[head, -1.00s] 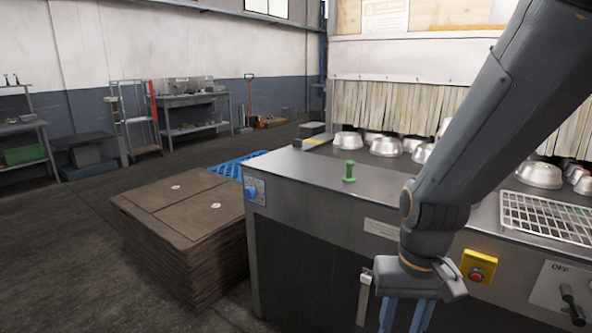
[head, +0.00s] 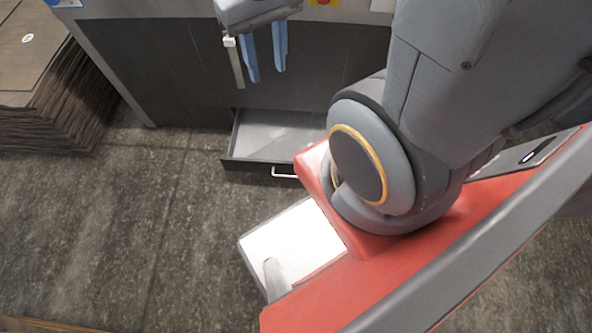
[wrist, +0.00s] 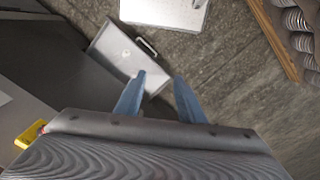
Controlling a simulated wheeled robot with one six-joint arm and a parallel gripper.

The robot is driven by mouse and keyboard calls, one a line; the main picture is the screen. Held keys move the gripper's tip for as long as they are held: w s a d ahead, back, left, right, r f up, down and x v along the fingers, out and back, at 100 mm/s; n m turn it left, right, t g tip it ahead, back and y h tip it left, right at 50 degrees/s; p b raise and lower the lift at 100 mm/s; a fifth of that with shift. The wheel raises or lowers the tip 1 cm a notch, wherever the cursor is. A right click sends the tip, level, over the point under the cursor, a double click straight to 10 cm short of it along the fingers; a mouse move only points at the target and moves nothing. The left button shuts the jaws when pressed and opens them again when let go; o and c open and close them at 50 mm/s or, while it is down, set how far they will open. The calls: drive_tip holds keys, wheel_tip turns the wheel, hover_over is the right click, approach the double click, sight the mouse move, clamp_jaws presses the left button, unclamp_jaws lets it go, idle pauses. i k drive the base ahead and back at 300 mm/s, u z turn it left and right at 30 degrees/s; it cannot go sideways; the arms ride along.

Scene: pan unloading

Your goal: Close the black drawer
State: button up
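The black drawer (head: 245,165) is pulled out low at the foot of the dark cabinet (head: 170,65). Its light grey inside looks empty, and its right end is hidden behind my arm. A pale bar handle (head: 284,173) is on its front. My gripper (head: 265,62) is high above the drawer, near the cabinet front. Its two blue fingers point down, spread apart and empty, as the wrist view also shows (wrist: 160,78).
An upright pale handle (head: 234,62) is on the cabinet front beside my fingers. Stacked brown sheets (head: 55,105) stand at the left. Concrete floor (head: 130,240) in front of the drawer's left part is clear. In the wrist view, stacked metal pieces (wrist: 300,25) are at the upper right.

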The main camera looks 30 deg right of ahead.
sight(268, 142)
drive_tip(key=k, duration=0.5)
drive_tip(key=u, duration=1)
drive_tip(key=k, duration=0.95)
drive_tip(key=z, duration=1.05)
drive_tip(key=i, duration=0.5)
drive_tip(key=u, duration=0.05)
